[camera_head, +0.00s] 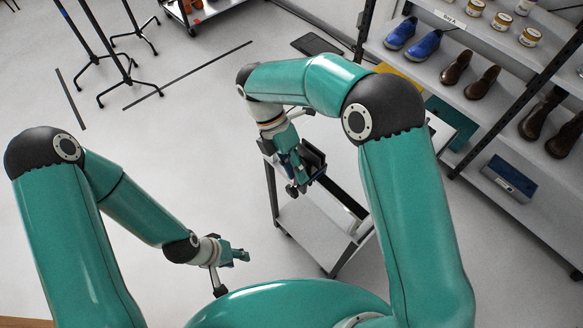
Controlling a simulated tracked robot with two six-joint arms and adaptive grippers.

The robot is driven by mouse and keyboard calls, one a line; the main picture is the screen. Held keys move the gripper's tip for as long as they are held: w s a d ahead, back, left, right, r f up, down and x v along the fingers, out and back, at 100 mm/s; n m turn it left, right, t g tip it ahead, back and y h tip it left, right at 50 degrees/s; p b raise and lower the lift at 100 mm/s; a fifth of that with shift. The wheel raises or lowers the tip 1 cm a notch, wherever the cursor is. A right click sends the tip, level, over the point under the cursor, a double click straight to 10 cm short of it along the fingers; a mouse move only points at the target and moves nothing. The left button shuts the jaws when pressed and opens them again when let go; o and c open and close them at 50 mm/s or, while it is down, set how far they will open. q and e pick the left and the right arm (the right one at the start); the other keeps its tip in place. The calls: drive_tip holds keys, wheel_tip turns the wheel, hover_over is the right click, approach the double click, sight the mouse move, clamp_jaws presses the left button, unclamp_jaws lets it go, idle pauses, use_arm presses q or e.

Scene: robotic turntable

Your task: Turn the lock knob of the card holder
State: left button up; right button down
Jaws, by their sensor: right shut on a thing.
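A small dark, box-like thing (313,160), which looks like the card holder, is at the upper left end of the grey cart. My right gripper (291,170) reaches down to it and is shut on a small part at its left side. That part looks to be the lock knob, but the gripper mostly hides it, and I cannot tell how far it is turned. My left gripper (238,256) is low at the centre left, away from the cart. It is seen from the side, so its opening is unclear.
The grey cart (312,228) stands below my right arm, which hides part of it. A shelf rack with blue shoes (425,45), brown shoes (470,78) and jars (475,8) is at the right. Black stands (118,70) are at the upper left.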

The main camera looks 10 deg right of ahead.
drive_tip(key=shift+w+d, duration=0.1)
drive_tip(key=c, duration=0.8)
unclamp_jaws()
drive_tip(key=shift+c, duration=0.2)
drive_tip(key=v, duration=1.2)
drive_tip(key=shift+f, duration=0.1)
